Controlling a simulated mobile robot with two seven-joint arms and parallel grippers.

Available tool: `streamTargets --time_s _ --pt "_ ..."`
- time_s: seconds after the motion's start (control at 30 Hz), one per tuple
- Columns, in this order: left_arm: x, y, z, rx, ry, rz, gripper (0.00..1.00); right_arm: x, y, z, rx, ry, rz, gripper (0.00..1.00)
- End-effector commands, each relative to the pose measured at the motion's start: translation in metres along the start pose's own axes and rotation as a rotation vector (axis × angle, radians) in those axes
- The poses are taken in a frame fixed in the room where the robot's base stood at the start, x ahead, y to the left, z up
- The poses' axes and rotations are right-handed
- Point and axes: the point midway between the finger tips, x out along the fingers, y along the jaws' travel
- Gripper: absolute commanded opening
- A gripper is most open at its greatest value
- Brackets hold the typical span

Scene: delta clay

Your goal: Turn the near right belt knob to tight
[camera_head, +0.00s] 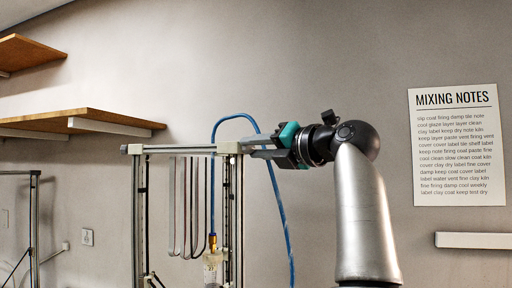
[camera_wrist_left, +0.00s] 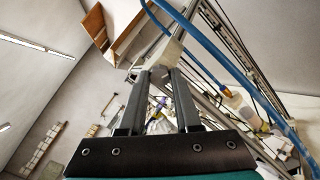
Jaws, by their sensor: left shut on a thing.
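My left gripper (camera_head: 247,147) reaches leftward to the top right corner block (camera_head: 229,148) of the clay printer frame. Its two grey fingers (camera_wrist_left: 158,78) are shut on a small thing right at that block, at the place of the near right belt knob. The knob itself is mostly hidden between the fingertips, so I cannot tell its turn or any marking. The pale corner block (camera_wrist_left: 165,52) shows just beyond the fingertips in the wrist view. My right gripper is not in view.
A blue hose (camera_head: 276,190) arches over the frame and passes down close by my left fingers. A clear bottle (camera_head: 213,268) hangs inside the frame. Wooden shelves (camera_head: 95,119) are on the left wall. A mixing notes poster (camera_head: 456,145) hangs at the right.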

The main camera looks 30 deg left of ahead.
Motion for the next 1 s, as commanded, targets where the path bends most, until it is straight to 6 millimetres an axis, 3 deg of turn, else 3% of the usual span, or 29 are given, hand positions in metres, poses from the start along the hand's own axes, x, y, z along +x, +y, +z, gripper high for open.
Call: streamTargets --time_s 0.6,1.0 --pt "-0.0003 0.0004 0.0004 0.55 -0.018 0.0 0.0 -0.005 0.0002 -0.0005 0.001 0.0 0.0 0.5" --pt "-0.0004 0.0001 0.0002 0.737 -0.023 0.0 0.0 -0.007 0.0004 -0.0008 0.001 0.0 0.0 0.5"
